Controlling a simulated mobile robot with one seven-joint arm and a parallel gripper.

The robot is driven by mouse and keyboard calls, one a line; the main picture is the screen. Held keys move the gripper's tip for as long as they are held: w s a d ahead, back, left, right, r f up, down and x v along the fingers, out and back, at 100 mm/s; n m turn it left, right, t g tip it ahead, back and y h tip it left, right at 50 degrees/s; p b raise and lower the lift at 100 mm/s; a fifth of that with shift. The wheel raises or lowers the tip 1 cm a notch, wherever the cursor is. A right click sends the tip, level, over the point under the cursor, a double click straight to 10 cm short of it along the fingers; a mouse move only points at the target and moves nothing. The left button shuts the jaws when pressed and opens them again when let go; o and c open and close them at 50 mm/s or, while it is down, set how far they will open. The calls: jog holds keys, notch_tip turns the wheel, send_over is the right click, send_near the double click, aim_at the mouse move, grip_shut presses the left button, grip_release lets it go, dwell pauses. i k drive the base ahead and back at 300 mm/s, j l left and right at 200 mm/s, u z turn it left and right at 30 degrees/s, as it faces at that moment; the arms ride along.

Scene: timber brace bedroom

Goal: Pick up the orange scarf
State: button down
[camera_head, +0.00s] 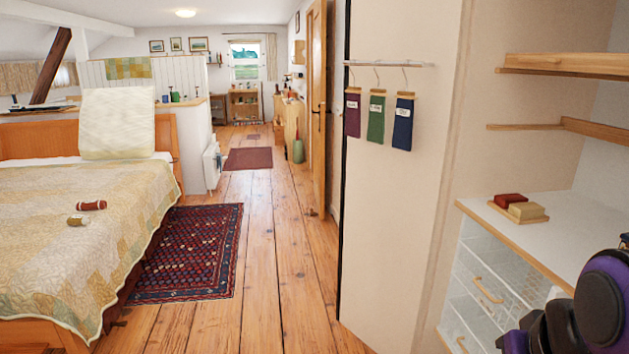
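I see no orange scarf in the head view. Three narrow folded cloths with small white labels hang from hooks on a rail on the pale panel: a maroon cloth (353,115), a green cloth (376,122) and a dark blue cloth (403,128). A rolled red-brown item (91,205) with pale bands and a rolled tan item (77,220) lie on the bed. Purple and black parts of my arm show at the lower right; my gripper is not in view.
A red block and a cream block (527,210) sit on a white-topped drawer unit (480,205) at the right, below wooden shelves (565,65). The quilted bed (60,265) fills the left. A patterned rug (190,255) and open plank floor (275,270) lie between.

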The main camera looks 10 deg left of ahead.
aim_at(93, 204)
jog(key=i+j, duration=0.15)
jog(key=j, duration=0.3)
jog(key=i+j, duration=0.2)
jog(key=j, duration=0.25)
jog(key=i+j, duration=0.15)
jog(key=j, duration=0.3)
jog(key=i+j, duration=0.15)
jog(key=j, duration=0.25)
jog(key=i+j, duration=0.15)
jog(key=j, duration=0.3)
jog(key=i+j, duration=0.2)
jog(key=j, duration=0.25)
jog(key=i+j, duration=0.15)
jog(key=j, duration=0.3)
jog(key=i+j, duration=0.15)
jog(key=j, duration=0.3)
jog(key=i+j+u, duration=0.15)
jog(key=j, duration=0.2)
jog(key=i+j+u, duration=0.15)
jog(key=j, duration=0.15)
jog(key=u, duration=1.55)
